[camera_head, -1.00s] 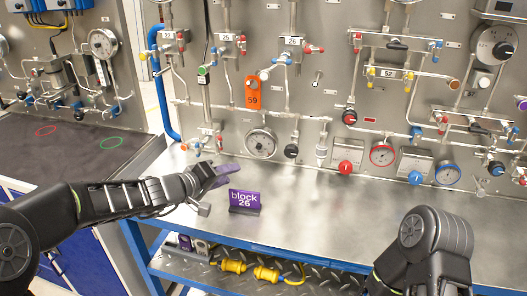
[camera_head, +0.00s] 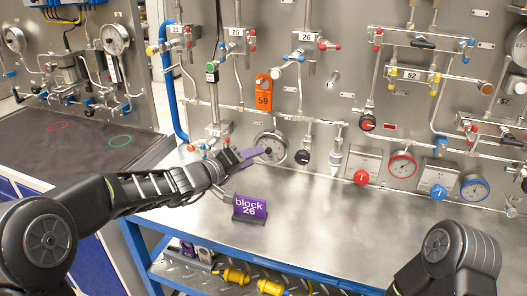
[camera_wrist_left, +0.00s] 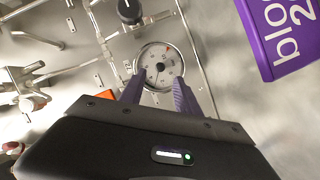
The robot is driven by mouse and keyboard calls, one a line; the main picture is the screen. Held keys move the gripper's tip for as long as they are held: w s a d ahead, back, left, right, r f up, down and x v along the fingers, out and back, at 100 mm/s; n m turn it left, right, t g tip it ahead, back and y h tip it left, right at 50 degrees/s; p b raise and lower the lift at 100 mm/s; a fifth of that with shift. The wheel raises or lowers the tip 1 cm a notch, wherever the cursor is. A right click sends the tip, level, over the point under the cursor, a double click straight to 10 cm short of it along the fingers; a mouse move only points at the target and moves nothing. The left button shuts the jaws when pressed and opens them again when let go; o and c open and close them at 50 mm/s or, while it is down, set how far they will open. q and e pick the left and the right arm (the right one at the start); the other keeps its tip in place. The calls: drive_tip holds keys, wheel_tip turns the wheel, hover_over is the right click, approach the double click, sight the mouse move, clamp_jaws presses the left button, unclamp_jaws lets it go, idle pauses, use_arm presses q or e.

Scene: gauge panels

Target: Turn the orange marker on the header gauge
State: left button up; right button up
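A round white-faced gauge (camera_head: 276,142) is on the panel below the orange tag 59, at the end of my left arm. In the left wrist view the gauge (camera_wrist_left: 160,70) faces me, with a dark hub and a small orange-red mark (camera_wrist_left: 167,49) near the top of its dial. No label naming it the header gauge is readable. My left gripper (camera_head: 262,151) has purple fingers pointing at the gauge and partly covering it. In the wrist view its fingers (camera_wrist_left: 157,88) are spread and empty, below the dial's centre; contact cannot be told. My right gripper is out of view.
A purple "block 26" sign (camera_head: 249,208) stands on the steel bench (camera_head: 330,235) just below my left gripper. A black knob (camera_head: 302,157) sits right of the gauge. Red-rimmed (camera_head: 402,164) and blue-rimmed (camera_head: 474,188) gauges are farther right. Pipes and valves crowd above.

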sight(267, 152)
use_arm(q)
drive_tip(key=p+x, duration=0.1)
drive_tip(key=x, duration=0.3)
drive_tip(key=shift+w+d+p, duration=0.1)
drive_tip(key=shift+p, duration=0.2)
drive_tip(key=shift+w+d+f, duration=0.2)
drive_tip(key=shift+w+d, duration=0.2)
drive_tip(key=shift+w, duration=0.15)
drive_tip(key=shift+c, duration=0.5)
clamp_jaws()
